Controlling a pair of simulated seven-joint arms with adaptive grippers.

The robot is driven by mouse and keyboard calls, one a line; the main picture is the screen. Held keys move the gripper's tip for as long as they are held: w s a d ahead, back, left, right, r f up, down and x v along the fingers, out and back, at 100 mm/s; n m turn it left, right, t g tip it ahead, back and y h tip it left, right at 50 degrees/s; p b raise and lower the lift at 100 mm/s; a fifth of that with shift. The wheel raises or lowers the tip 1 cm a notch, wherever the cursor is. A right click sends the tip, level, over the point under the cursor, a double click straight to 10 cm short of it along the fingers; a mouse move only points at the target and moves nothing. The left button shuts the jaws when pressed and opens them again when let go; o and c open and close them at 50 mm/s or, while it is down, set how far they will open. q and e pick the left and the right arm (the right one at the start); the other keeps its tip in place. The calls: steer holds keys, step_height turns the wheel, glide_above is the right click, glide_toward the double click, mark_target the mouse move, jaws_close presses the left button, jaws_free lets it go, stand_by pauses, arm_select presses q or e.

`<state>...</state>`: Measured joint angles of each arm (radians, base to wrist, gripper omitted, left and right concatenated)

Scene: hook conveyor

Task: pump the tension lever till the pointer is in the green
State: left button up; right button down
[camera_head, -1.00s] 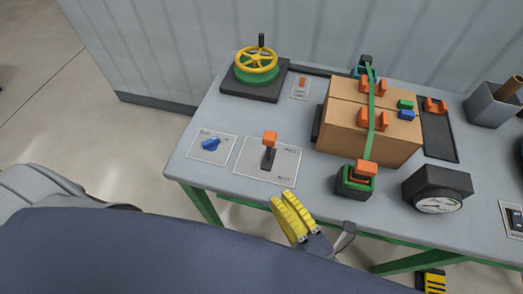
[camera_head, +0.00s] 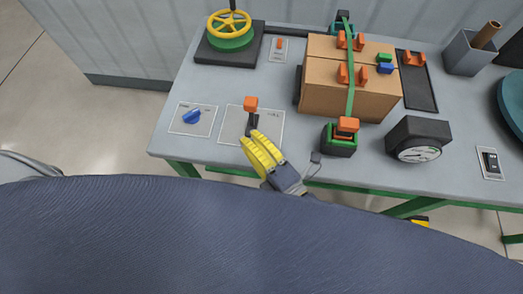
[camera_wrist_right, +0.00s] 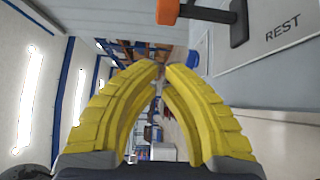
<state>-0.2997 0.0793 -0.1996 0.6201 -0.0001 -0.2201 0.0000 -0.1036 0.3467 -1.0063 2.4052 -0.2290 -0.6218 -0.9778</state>
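An orange-topped lever (camera_head: 250,113) stands upright on a marked white plate (camera_head: 273,124) near the table's front edge. The lever's orange grip (camera_wrist_right: 168,11) and the plate's word REST show at the top of the right wrist view. The round gauge (camera_head: 420,153) sits in a black housing to the right; its pointer is too small to read. My right gripper (camera_head: 250,143) is just in front of the lever, apart from it. Its yellow fingers (camera_wrist_right: 161,68) are nearly together with nothing between them. My left gripper is not in view.
A cardboard box (camera_head: 340,100) under a green strap (camera_head: 350,80) stands behind, with an orange-and-green buckle device (camera_head: 345,132) in front. A blue knob (camera_head: 192,116) is left of the lever. A yellow handwheel (camera_head: 229,25) stands at the back left.

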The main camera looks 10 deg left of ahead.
mark_target(251, 113)
steer(key=w+a, duration=0.2)
steer(key=w, duration=0.4)
steer(key=shift+a, duration=0.25)
stand_by(0.3)
